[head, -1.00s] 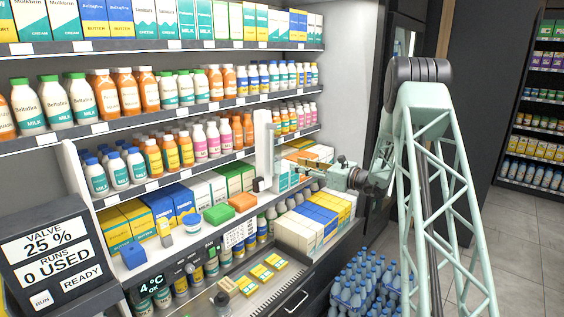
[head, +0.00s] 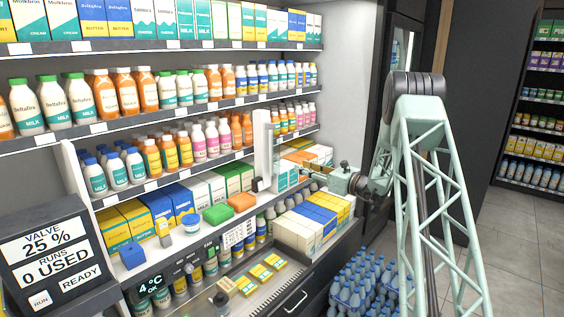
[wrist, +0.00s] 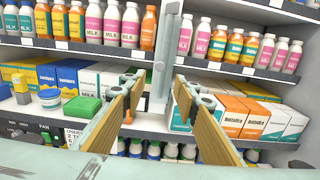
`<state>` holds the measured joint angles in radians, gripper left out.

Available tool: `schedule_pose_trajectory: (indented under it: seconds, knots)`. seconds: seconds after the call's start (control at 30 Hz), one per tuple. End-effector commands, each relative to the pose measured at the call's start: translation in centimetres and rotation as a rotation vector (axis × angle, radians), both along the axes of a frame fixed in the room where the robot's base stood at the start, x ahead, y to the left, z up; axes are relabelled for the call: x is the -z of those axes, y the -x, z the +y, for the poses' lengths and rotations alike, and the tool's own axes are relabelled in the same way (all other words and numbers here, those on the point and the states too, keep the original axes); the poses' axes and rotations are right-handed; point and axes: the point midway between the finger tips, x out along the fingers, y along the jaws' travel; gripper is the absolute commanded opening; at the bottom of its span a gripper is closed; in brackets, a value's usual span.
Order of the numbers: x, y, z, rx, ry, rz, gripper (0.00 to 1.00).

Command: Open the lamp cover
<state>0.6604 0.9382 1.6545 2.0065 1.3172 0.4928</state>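I cannot pick out a lamp cover for certain. A white upright post (head: 263,150) stands at the front of the shelves, with a small dark piece (head: 258,184) at its foot. The post (wrist: 166,45) also shows in the wrist view, straight ahead between my fingers. My gripper (wrist: 160,82) is open and empty, its two tan-padded fingers well apart. In the head view my gripper (head: 343,180) is to the right of the post, in front of the cartons; its fingertips are hard to see there.
Bottles and cartons fill the shelves. Green (head: 218,214) and orange (head: 241,202) blocks and a blue-lidded tub (head: 191,223) stand on the ledge left of the post. A panel (head: 55,255) reads valve 25 %, 0 used, ready. Shrink-wrapped bottles (head: 360,285) stand on the floor.

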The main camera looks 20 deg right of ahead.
Motion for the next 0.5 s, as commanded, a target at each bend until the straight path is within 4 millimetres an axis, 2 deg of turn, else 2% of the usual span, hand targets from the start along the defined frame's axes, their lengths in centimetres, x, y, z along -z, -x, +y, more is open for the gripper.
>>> schedule_pose_trajectory:
  seconds: [0.5]
  knots:
    - [0.0,-5.6,2.5,-0.002,0.000,-0.002,0.28]
